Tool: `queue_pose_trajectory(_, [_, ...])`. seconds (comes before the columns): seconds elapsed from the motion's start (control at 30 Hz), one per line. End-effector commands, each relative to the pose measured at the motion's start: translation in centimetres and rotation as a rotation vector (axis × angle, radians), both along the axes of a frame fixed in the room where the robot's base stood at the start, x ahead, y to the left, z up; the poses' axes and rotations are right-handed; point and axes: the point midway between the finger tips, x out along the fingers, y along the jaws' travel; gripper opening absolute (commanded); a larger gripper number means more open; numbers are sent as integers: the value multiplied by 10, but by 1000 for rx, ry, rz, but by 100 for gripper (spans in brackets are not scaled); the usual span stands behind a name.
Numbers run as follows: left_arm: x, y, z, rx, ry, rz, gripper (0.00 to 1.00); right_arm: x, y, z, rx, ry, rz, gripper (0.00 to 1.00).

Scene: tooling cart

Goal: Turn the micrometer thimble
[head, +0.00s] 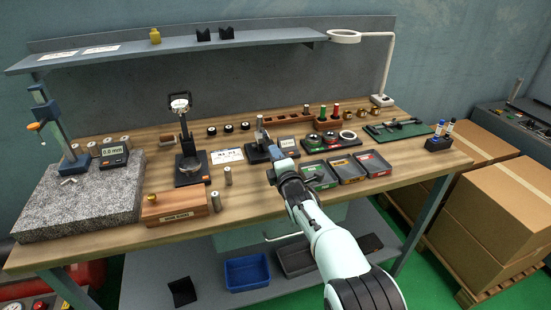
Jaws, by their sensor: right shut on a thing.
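The micrometer (261,137) sits upright in a small dark stand near the middle of the bench, beside a small display (287,142). My right gripper (274,155) reaches in from the lower right to the micrometer's front right side. It is shut on what looks like the micrometer thimble, which the jaws mostly hide. I cannot make out the thimble's scale or how far it is turned. My left gripper is not in view.
Part trays (346,171) lie just right of my right gripper. A dial gauge stand (190,165), a white card (227,156) and a wooden gauge block box (176,206) are to the left. A granite plate (75,212) fills the left end. A shelf (180,47) hangs above.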

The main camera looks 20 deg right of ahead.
Motion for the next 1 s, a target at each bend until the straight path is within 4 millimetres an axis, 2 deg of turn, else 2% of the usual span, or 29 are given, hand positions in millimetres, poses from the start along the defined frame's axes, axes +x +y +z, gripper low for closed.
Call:
queue_pose_trajectory(0.6, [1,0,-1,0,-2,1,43,0,0,0,-44,-1,0,0])
queue_pose_trajectory(0.63, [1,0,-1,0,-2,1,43,0,0,0,-44,-1,0,29])
queue_pose_trajectory(1.0, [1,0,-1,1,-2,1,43,-3,0,0,-43,0,0,32])
